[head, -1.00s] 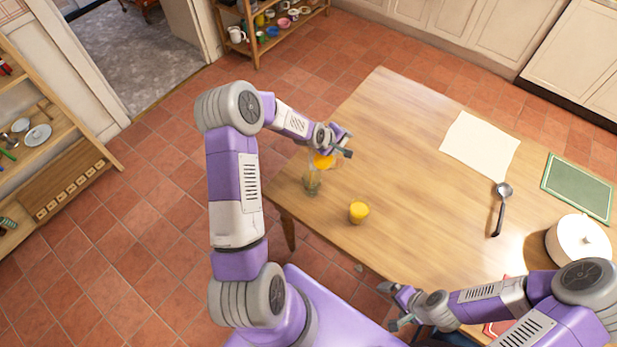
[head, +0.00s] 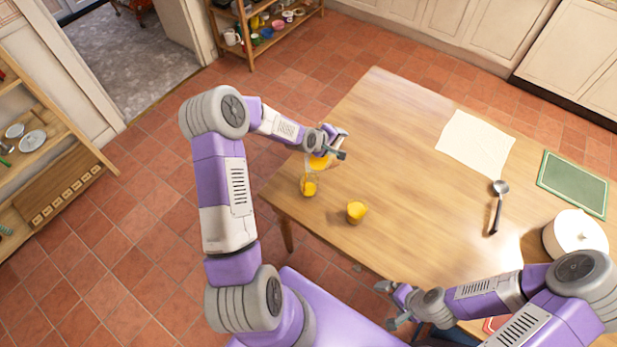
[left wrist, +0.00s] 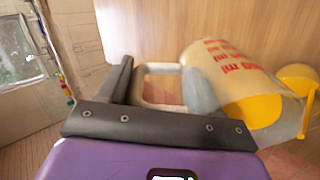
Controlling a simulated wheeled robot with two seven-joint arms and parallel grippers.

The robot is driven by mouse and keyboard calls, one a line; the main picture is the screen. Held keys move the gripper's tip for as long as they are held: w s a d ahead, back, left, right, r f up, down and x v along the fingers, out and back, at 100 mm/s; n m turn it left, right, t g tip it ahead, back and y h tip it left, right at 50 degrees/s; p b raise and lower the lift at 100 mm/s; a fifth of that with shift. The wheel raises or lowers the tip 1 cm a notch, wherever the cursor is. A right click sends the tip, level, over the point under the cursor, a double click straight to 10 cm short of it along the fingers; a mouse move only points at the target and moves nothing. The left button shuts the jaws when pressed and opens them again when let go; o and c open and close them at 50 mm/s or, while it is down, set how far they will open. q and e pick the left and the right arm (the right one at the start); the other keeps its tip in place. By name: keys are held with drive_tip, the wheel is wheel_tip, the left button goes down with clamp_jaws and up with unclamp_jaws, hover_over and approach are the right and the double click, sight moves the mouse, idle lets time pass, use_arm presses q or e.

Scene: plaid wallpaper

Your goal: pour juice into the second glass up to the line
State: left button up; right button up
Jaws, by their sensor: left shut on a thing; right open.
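My left gripper (head: 338,147) is shut on the handle of a clear jug (left wrist: 232,68) with red markings and orange juice inside. The jug is tilted, its juice lying toward the mouth. In the head view the jug (head: 317,163) is partly hidden by the gripper, just above one glass (head: 310,186) near the table's left corner. That glass holds orange juice; I cannot make out a line on it. The other glass (head: 356,212), also with orange juice, stands to its right. My right gripper (head: 393,304) is open and empty by the table's front edge.
The wooden table (head: 400,160) is clear in its middle. A pale sheet (head: 475,144), a ladle (head: 497,205), a green board (head: 573,183) and a white pot (head: 574,235) lie to the right. Shelves stand beyond the table.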

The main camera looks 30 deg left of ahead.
use_arm(q)
drive_tip(key=shift+s+a+r+t+h+b, duration=0.15)
drive_tip(key=shift+s+t+b, duration=0.15)
drive_tip(key=shift+t+b, duration=0.15)
drive_tip(key=shift+s+r+t+h+b, duration=0.15)
drive_tip(key=shift+s+t+b, duration=0.1)
drive_tip(key=shift+t+b, duration=0.15)
idle(4.2)
